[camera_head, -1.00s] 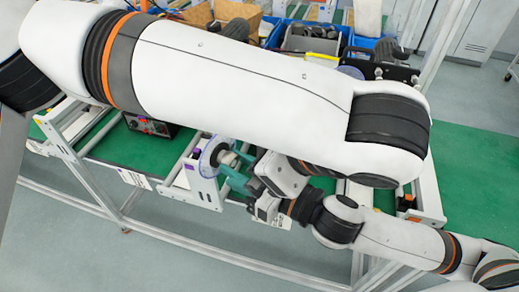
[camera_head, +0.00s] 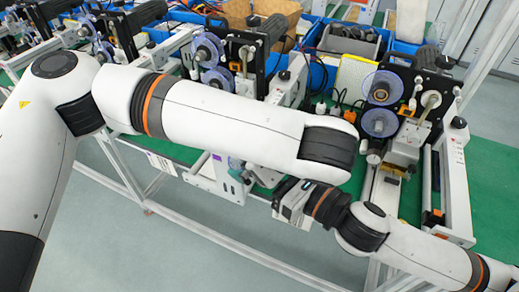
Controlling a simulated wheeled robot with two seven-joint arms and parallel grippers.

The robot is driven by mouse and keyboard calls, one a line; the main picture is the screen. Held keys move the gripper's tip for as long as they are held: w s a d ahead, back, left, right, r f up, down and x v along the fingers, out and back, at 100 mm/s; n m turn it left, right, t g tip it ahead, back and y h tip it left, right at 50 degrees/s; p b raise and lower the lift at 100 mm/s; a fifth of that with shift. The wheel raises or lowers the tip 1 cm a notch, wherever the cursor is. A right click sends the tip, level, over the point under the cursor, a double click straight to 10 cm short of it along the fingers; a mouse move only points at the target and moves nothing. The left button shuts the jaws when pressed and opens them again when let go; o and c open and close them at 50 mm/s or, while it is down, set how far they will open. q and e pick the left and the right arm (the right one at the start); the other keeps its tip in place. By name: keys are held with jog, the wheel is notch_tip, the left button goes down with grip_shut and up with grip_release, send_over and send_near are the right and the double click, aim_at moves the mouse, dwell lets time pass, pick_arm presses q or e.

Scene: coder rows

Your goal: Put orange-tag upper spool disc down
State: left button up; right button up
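Two clear blue-rimmed spool discs stand one above the other on the right-hand coder: the upper disc (camera_head: 383,87) and the lower disc (camera_head: 379,123). Small orange parts show beside them, but I cannot read a tag. A second coder at the back left has an upper disc (camera_head: 208,48) and a lower disc (camera_head: 217,77). My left arm crosses the middle, and its gripper is mostly hidden behind it. My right gripper (camera_head: 275,198) is below the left arm's elbow, with its fingertips too small and covered to judge. A pale round edge (camera_head: 236,164) shows under the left arm, mostly hidden.
The green bench top (camera_head: 482,185) is clear at the far right. Blue bins (camera_head: 320,70) and a cardboard box (camera_head: 262,12) stand at the back. A metal frame (camera_head: 458,190) runs beside the right-hand coder. Floor lies in front of the bench.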

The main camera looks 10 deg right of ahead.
pick_arm(q)
jog(key=shift+d, duration=0.1)
jog(key=c, duration=1.6)
jog(key=o, duration=1.6)
